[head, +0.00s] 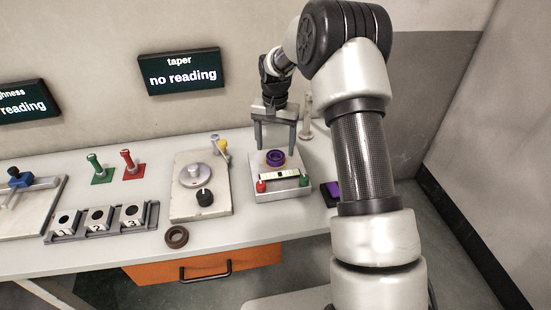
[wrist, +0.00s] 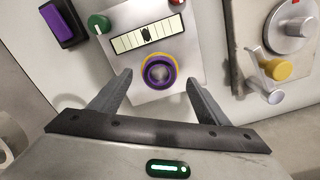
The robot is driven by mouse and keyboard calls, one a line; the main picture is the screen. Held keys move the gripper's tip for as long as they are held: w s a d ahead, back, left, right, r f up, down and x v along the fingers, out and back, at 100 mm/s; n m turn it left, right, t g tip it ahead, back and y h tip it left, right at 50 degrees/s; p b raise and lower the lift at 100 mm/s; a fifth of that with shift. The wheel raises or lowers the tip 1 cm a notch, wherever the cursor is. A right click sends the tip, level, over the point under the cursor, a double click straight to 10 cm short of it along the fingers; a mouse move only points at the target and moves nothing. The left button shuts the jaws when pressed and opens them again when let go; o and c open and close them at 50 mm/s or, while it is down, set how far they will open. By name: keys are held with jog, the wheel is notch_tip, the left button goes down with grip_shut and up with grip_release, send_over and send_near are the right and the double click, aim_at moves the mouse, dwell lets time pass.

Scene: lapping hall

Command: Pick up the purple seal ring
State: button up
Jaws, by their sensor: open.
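The purple seal ring (head: 275,155) sits on the raised round seat of a pale instrument block (head: 288,190), behind a scale strip. In the wrist view the purple ring (wrist: 159,85) shows around the rim of the seat, with a yellow band and a dark centre. My gripper (head: 275,149) points down above it. In the wrist view the two fingers of my gripper (wrist: 157,82) are apart, one to each side of the ring, with nothing between them. The wrist view does not show clearly how high the fingertips are above the ring.
The block has a red knob (head: 261,186) and a green knob (head: 304,181) at its front. A purple-topped dark pad (head: 330,190) lies to the right. A plate with a dial (head: 196,174) stands left. A brown ring (head: 176,237) lies near the front edge.

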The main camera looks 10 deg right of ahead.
aim_at(275, 152)
notch_tip(275, 152, down, 3)
jog(key=shift+f, duration=0.2)
jog(key=c, duration=1.3)
